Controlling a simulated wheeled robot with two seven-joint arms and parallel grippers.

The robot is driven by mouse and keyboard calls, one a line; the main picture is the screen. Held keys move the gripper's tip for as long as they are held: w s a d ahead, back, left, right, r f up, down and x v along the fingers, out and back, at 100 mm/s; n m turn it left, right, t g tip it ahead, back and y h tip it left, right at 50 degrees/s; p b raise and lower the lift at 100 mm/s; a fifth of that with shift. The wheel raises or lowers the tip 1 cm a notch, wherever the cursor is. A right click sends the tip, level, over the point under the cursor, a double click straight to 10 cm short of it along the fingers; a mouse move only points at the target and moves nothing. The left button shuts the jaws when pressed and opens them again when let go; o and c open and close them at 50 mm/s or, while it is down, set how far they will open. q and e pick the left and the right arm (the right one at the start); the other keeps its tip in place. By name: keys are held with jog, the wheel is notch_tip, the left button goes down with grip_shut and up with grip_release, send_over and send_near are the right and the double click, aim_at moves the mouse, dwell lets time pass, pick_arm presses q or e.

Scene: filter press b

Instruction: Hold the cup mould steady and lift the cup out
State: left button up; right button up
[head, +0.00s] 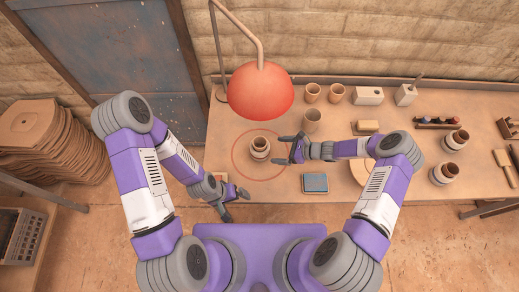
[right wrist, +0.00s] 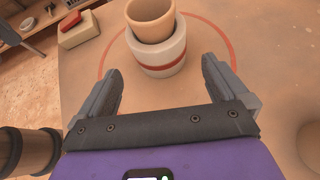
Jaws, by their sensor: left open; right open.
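The cup mould (head: 260,155) is pale with a red band and stands upright inside a red ring on the table. The tan cup (head: 260,142) sits in it, its rim standing above the mould. In the right wrist view the cup (right wrist: 152,20) and the mould (right wrist: 160,52) are just beyond the open fingers. My right gripper (head: 279,150) is open, to the right of the mould and facing it, apart from it. My left gripper (head: 236,204) is open and empty at the table's front edge, lower left of the mould.
A red lamp (head: 260,90) hangs behind the mould.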

aim_at(262, 150)
jog(key=x, duration=0.9)
jog(key=c, duration=0.5)
jog(key=shift+o, duration=0.2)
